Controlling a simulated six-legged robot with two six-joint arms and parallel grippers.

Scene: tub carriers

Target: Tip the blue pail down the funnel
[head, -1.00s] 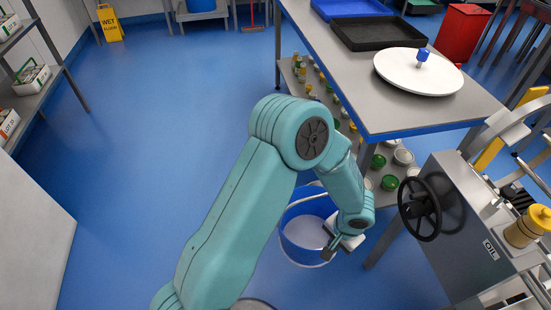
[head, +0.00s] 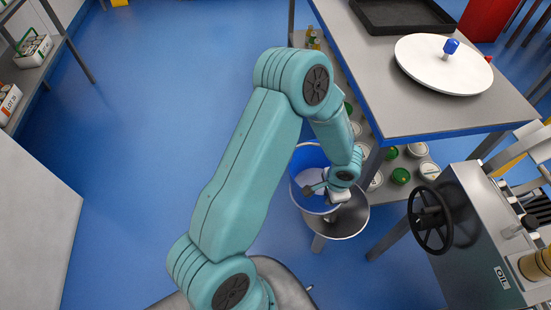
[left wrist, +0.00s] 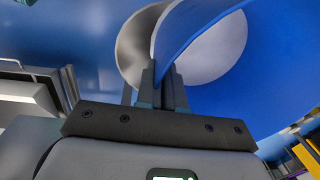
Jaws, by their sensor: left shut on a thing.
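The blue pail (head: 296,168) hangs from my left gripper (head: 318,190), with pale contents or a pale bottom showing inside. In the left wrist view my left gripper (left wrist: 160,80) is shut on the pail's wall (left wrist: 270,75) near its rim. The grey round funnel (head: 348,221) stands on legs beneath and just right of the pail in the head view. The pail and my arm hide part of it. A grey rim, probably the funnel's, shows behind the pail in the left wrist view (left wrist: 130,50). I cannot tell how far the pail tilts. My right gripper is out of view.
A steel table (head: 410,105) with a white turntable (head: 420,68) and black tray (head: 385,12) stands right of the funnel. Jars (head: 400,176) sit on its lower shelf. A machine with a black handwheel (head: 430,220) is at lower right. Blue floor at left is open.

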